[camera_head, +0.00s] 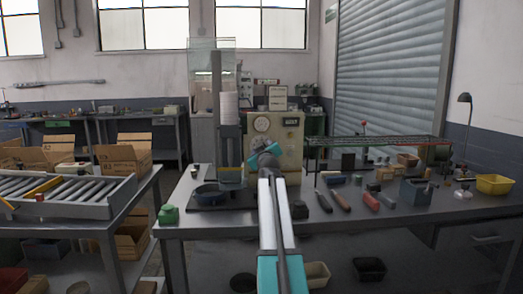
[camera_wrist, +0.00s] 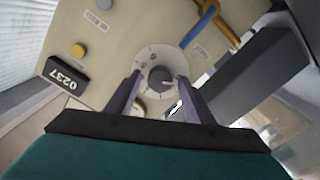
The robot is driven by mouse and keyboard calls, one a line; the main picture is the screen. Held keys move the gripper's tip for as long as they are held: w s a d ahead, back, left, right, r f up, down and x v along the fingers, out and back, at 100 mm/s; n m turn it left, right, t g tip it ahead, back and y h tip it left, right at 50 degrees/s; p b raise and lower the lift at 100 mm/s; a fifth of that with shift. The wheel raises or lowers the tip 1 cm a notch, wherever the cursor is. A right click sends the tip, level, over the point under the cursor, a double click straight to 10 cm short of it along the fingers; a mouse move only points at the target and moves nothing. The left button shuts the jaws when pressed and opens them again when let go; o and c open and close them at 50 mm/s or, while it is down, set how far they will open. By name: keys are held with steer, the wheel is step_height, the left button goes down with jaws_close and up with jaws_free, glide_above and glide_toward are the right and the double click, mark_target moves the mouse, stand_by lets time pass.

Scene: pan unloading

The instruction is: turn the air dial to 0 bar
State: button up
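The air dial (camera_wrist: 160,76) is a dark round knob on a white scale plate, on the beige front of a machine (camera_head: 288,152). In the wrist view it sits between the tips of my gripper (camera_wrist: 159,82). The two dark fingers stand apart on either side of it, with gaps showing, so they do not appear closed on it. The scale marks are too small to read. In the head view my gripper (camera_head: 266,152) is at the machine's front and hides the dial.
A tall column (camera_head: 229,130) stands close on the left. Hand tools (camera_head: 340,200) lie on the bench to the right.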

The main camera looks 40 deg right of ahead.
steer(key=shift+s, duration=0.15)
steer(key=v, duration=1.3)
steer(key=shift+s+a+p, duration=0.2)
steer(key=shift+p, duration=0.1)
stand_by(0.4)
stand_by(0.6)
